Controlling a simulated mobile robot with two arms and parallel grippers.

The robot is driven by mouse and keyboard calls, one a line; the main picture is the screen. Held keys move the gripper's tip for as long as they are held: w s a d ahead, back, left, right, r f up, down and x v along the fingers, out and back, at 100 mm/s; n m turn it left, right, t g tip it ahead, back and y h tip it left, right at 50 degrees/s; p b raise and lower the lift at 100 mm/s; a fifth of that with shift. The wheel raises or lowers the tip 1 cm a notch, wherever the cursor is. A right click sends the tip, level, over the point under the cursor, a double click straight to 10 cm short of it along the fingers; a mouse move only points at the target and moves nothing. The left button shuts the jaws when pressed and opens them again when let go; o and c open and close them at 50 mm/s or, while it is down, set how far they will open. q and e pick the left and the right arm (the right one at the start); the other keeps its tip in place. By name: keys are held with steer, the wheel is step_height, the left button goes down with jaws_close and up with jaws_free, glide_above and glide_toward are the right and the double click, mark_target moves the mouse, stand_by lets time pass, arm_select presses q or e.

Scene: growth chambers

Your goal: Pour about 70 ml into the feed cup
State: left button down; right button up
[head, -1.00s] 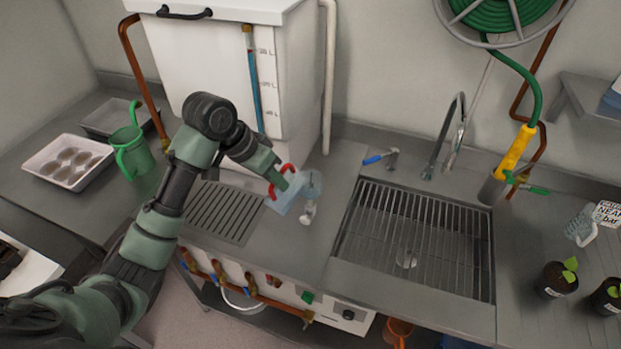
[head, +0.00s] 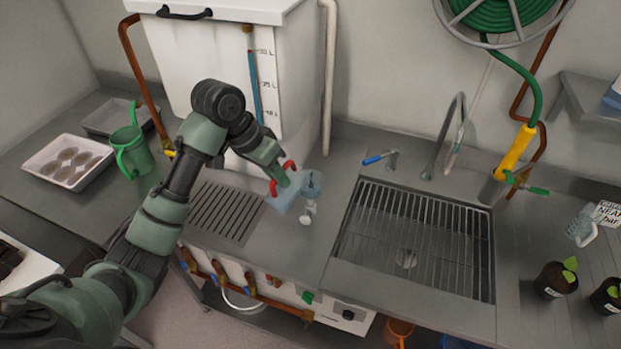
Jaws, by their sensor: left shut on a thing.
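My left gripper (head: 283,179) is shut on the red handle (head: 276,186) of a translucent pale blue jug (head: 285,197). The jug is tilted and its body leans toward the right, above the steel counter between the drain grooves and the sink. A small clear, bluish cup-like vessel (head: 313,183) is close against the jug's right side; I take it for the feed cup. A small white fitting (head: 308,213) shows just below it. I cannot tell whether jug and cup touch, nor see any stream or the liquid level. My right gripper is out of view.
A white tank (head: 205,65) with a blue level gauge (head: 256,85) stands behind. The sink with a wire rack (head: 415,240) is to the right. Potted seedlings (head: 553,281) stand at far right.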

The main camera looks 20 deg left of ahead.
mark_target(271, 200)
arm_select(q)
steer(key=shift+w+d+r+g, duration=0.25)
steer(key=shift+w+r+g, duration=0.15)
steer(key=shift+w, duration=0.35)
stand_by(0.3)
steer(key=shift+s+a+f+t, duration=0.2)
steer(key=shift+s+f+t, duration=0.3)
steer(key=shift+s, duration=0.1)
steer(key=shift+s+a+f+t, duration=0.15)
steer(key=shift+s+f+t, duration=0.25)
steer(key=shift+s+f, duration=0.15)
steer(key=shift+s+a+f+t+h, duration=0.15)
steer(key=shift+s+t+h, duration=0.15)
steer(key=shift+s+f+t+h, duration=0.25)
steer(key=shift+f+t+h, duration=0.05)
steer(key=shift+f+t, duration=0.45)
steer(key=f+b, duration=0.1)
steer(key=b, duration=0.1)
steer(key=s+f+t+b, duration=0.1)
steer(key=shift+a+t+b, duration=0.25)
steer(key=shift+a+b, duration=0.05)
steer(key=shift+b, duration=0.1)
steer(key=shift+f+m+h+b, duration=0.1)
steer(key=shift+m+h+b, duration=0.2)
steer(key=shift+b, duration=0.05)
